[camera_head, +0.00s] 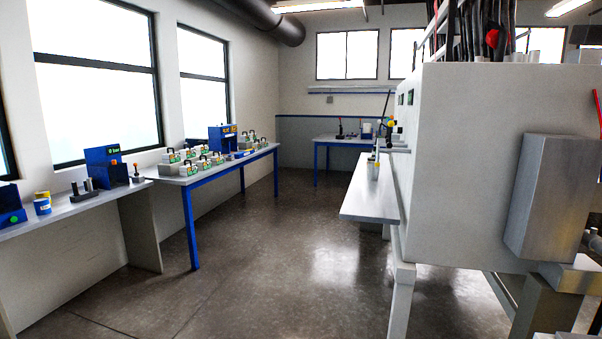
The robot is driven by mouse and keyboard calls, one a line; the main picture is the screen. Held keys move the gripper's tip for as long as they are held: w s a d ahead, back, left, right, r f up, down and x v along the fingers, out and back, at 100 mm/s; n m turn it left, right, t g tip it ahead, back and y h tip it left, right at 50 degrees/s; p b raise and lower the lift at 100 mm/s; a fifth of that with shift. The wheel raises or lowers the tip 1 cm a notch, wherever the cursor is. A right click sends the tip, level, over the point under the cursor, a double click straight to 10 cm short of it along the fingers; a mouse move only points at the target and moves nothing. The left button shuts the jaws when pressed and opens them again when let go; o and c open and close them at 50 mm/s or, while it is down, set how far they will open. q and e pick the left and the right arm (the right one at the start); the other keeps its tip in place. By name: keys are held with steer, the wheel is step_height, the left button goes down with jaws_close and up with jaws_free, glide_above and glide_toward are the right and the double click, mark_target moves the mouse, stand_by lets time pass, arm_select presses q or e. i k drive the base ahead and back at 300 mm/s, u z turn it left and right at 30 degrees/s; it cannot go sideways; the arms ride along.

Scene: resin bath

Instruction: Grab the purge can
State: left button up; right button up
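Neither of my grippers shows in the head view. A small light can-like container (373,170) stands upright on the white shelf (362,205) at the side of the big machine. It is too small to read, and I cannot tell whether it is the purge can. A blue and white can (42,206) stands on the grey bench at the far left, with a yellow item (43,195) right behind it. I cannot tell whether either of these is the purge can.
A large white machine (465,160) on legs fills the right side. A blue-legged table (215,166) with several small green and white boxes stands along the left windows. Another table (340,140) is at the back. The grey floor (290,250) between is clear.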

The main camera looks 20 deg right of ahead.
mark_target(372, 174)
steer(key=u, duration=0.2)
steer(key=i, duration=3.45)
steer(key=z, duration=3.05)
steer(key=i, duration=0.75)
steer(key=z, duration=0.05)
